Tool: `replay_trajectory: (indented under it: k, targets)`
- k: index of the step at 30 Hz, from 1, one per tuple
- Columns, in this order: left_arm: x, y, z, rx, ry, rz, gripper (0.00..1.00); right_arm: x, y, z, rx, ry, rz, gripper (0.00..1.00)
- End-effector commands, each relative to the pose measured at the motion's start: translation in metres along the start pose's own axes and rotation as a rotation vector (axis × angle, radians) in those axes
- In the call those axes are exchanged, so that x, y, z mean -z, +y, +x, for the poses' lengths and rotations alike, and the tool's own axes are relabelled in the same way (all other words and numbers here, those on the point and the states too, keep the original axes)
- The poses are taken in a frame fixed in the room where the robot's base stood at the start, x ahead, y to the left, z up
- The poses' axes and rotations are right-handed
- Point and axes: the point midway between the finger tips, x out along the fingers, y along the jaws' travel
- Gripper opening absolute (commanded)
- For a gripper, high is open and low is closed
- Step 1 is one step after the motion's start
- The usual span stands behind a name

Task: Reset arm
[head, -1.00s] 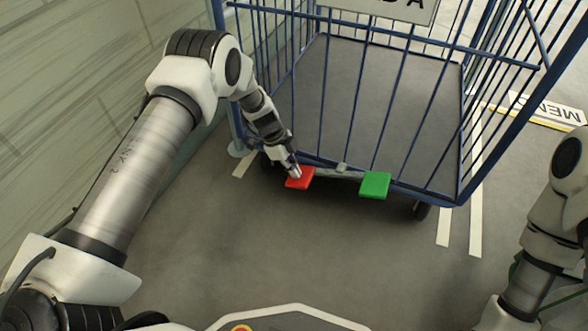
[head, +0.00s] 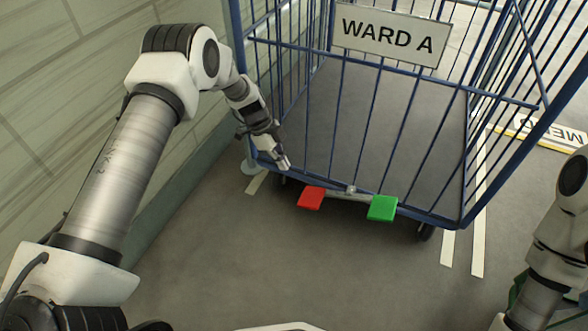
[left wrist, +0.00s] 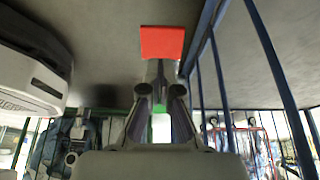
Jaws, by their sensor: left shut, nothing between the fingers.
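My left gripper (head: 285,164) is shut and empty, just up and left of the red pedal (head: 311,198) at the foot of the blue cage trolley (head: 463,160). The gripper is apart from the pedal in the head view. In the left wrist view the red pedal (left wrist: 162,42) shows beyond the gripper (left wrist: 158,92). A green pedal (head: 382,208) sits to the right of the red one on the same bar. My right arm enters at the right edge of the head view; its gripper is out of the picture.
The trolley has a grey floor panel and a white sign (head: 391,35) reading WARD A. A pale panelled wall (head: 60,90) stands close on the left. The grey floor (head: 290,265) in front of the pedals is clear. White floor stripes (head: 479,225) run at the right.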

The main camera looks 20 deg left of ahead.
Motion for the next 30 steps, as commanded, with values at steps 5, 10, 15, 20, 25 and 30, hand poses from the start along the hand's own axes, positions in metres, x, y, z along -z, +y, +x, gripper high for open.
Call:
replay_trajectory:
  k: [5,10,15,20,25,30]
  targets:
    - [-0.004,0.0,-0.009,-0.001,0.001,-0.001,0.0,0.0,0.0,-0.004,0.0,-0.001,0.0,0.56]
    - [-0.004,0.0,-0.009,0.0,0.0,0.0,0.0,0.0,0.0,-0.003,0.0,-0.001,0.0,0.56]
    - [-0.004,0.0,-0.009,0.0,0.001,0.0,0.0,0.0,0.0,-0.004,0.0,0.0,0.0,0.56]
    - [0.001,0.005,-0.007,-0.018,-0.002,0.003,0.0,0.0,0.0,-0.012,0.0,-0.001,0.0,0.56]
    - [0.014,0.082,0.034,-0.201,-0.009,-0.004,0.0,0.0,0.0,-0.024,0.0,0.0,0.0,0.56]
    - [0.004,0.23,0.077,-0.36,-0.226,-0.241,0.0,0.0,0.0,-0.038,0.0,0.0,0.0,0.56]
